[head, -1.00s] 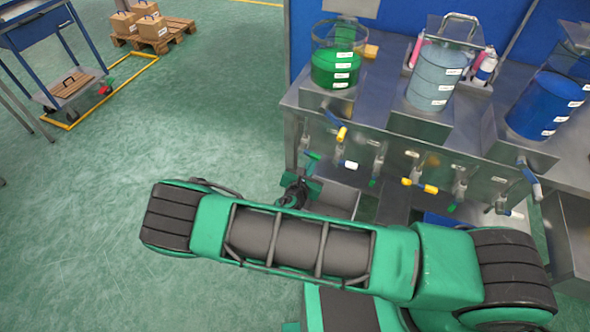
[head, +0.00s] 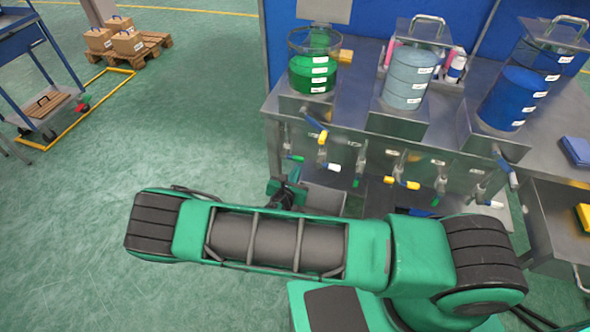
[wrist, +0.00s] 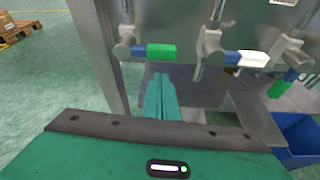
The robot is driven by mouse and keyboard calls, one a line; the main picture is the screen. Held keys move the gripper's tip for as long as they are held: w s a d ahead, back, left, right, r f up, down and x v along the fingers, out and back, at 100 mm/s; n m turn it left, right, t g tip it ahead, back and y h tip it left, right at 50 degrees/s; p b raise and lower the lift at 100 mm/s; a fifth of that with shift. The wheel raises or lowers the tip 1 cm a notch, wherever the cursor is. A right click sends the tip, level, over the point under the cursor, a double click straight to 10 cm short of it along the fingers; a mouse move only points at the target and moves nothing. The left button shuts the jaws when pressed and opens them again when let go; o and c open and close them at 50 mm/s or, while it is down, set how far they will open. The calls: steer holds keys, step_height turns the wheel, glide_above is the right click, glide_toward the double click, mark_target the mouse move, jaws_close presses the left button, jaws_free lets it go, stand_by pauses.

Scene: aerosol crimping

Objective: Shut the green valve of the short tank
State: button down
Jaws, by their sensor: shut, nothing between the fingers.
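Three tanks stand on the steel bench: a green one (head: 312,74), a light blue one (head: 408,78) and a dark blue one (head: 513,98). My gripper (head: 290,186) is shut and empty. In the wrist view its fingers (wrist: 161,92) are just below the level green handle, seemingly apart from it.
A white handle (wrist: 252,58) is close to the right of the level green one. A bench leg (wrist: 97,50) stands close on the left. A yellow-tipped valve (head: 322,137) sits above. A blue bin (wrist: 297,140) is at lower right.

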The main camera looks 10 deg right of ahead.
steer(key=f+v, duration=0.1)
steer(key=v, duration=0.8)
steer(key=shift+s+a+f, duration=0.25)
steer(key=shift+a, duration=0.15)
steer(key=s+d+r+m+g+h, duration=0.1)
steer(key=s+d+r+m+g, duration=0.1)
steer(key=d+r+m+g, duration=0.6)
steer(key=s+d+r+m+g, duration=0.3)
steer(key=d+r+m+g, duration=0.1)
steer(key=d+r+m, duration=0.75)
steer(key=s+d+r+m+y, duration=0.3)
steer(key=s+d+r+m, duration=0.2)
steer(key=s+r+m, duration=0.3)
steer(key=s+d+r+m+y, duration=0.4)
steer(key=s+r+m, duration=0.4)
steer(key=s, duration=0.6)
steer(key=shift+s+d+r+g+y, duration=0.3)
steer(key=shift+s+d+r, duration=0.05)
steer(key=shift+d+r, duration=0.4)
